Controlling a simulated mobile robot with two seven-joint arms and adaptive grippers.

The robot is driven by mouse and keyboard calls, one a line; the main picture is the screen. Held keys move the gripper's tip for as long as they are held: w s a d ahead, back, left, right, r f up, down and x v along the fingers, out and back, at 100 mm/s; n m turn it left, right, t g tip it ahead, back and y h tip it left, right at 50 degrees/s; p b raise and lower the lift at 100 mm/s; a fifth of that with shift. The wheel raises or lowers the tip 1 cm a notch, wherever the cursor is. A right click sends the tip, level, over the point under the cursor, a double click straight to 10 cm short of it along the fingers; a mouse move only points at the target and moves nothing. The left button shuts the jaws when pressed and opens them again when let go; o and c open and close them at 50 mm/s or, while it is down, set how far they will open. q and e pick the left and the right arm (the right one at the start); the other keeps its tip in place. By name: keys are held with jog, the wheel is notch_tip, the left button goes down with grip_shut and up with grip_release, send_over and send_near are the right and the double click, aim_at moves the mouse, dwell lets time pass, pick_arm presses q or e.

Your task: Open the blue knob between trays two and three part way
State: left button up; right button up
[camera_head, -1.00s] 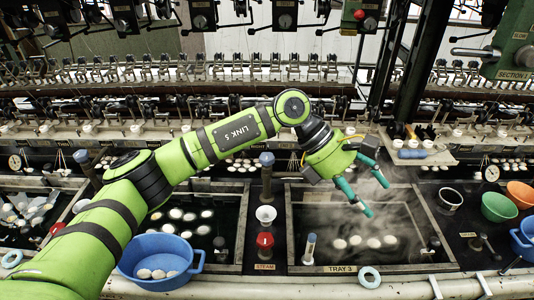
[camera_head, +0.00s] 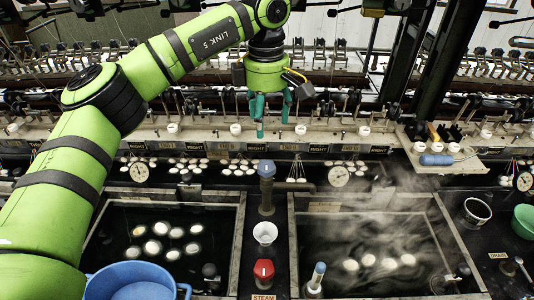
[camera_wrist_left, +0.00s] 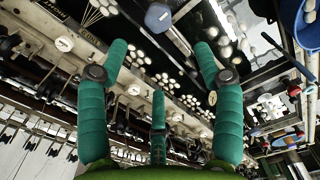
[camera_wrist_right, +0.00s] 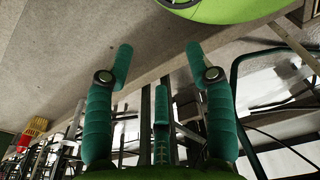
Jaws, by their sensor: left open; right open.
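The blue knob (camera_head: 266,168) stands upright on a dark post on the divider between two sunken trays. It also shows at the top of the left wrist view (camera_wrist_left: 158,17). The tray on the right (camera_head: 292,240) steams and holds several pale cocoons; the tray on the left (camera_head: 240,240) holds several more. My left gripper (camera_head: 271,118) is open and empty, fingers pointing down, above and apart from the blue knob in the head view. My right gripper (camera_wrist_right: 158,65) is open and empty in the right wrist view, and outside the head view.
Another blue-topped post (camera_head: 317,272) stands at the right tray's front left. Behind runs a ledge with gauges (camera_head: 339,177). A blue basin (camera_head: 130,280) is front left.

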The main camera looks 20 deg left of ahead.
pick_arm(q)
jog(key=b, duration=0.3)
send_near(266, 165)
jog(key=shift+w+a+f, duration=0.1)
jog(key=shift+w+f, duration=0.15)
jog(key=shift+w, duration=0.2)
jog(key=shift+s+d+f+b, duration=0.2)
jog(key=shift+s+f+b, duration=0.5)
jog(key=shift+b, duration=0.3)
jog(key=shift+w+f, duration=0.1)
jog(key=shift+f, duration=0.25)
notch_tip(266, 165, down, 6)
jog(key=shift+w+a+r+p, duration=0.1)
jog(key=shift+r+p, duration=0.15)
jog(key=shift+p, duration=0.8)
jog(key=shift+f, duration=0.5)
jog(key=c, duration=1)
jog(key=shift+c, duration=0.8)
pick_arm(e)
jog(key=f, duration=0.1)
jog(key=s+f, duration=0.1)
jog(key=f, duration=0.2)
jog(key=shift+s+f, duration=0.25)
jog(key=shift+f, duration=0.1)
